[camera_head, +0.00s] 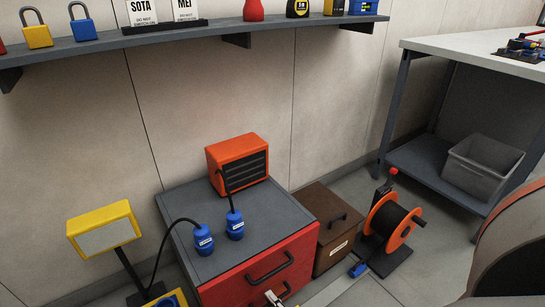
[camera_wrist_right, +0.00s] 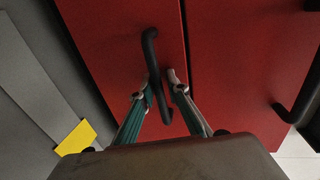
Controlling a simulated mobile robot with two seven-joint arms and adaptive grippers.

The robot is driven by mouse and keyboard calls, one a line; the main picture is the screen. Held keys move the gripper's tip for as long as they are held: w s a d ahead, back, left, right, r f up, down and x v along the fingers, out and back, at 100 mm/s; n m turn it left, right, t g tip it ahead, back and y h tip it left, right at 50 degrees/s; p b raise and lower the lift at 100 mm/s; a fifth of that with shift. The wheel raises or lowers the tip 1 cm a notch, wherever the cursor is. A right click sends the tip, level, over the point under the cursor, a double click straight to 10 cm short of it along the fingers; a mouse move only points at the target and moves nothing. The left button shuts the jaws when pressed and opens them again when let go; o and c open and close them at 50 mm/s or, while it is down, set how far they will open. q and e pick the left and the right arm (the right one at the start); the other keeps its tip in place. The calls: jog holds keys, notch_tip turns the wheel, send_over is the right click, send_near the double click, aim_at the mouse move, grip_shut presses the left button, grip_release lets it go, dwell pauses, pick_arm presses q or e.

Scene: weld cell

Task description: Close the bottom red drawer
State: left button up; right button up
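The red drawer cabinet (camera_head: 262,203) has a grey top and stands at lower centre in the head view. Its upper red front (camera_head: 240,286) bears a black handle (camera_head: 270,266) and looks flush with the top. My right gripper (camera_head: 274,299) shows at the bottom edge, just below that handle. In the right wrist view my right gripper (camera_wrist_right: 156,88) has its two fingers apart, one either side of a black handle (camera_wrist_right: 155,62) on a red front (camera_wrist_right: 110,45). The lower drawer is mostly out of the head view, so I cannot tell how far it sticks out. My left gripper is not in view.
A second red front (camera_wrist_right: 240,60) adjoins in the wrist view. An orange heater (camera_head: 238,163) and blue plugs (camera_head: 204,240) sit on the cabinet. A brown box (camera_head: 325,250) and an orange cable reel (camera_head: 392,225) stand to its right, a yellow lamp (camera_head: 103,228) to its left.

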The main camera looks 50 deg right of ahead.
jog(key=v, duration=0.7)
jog(key=shift+s, duration=0.2)
dwell(0.4)
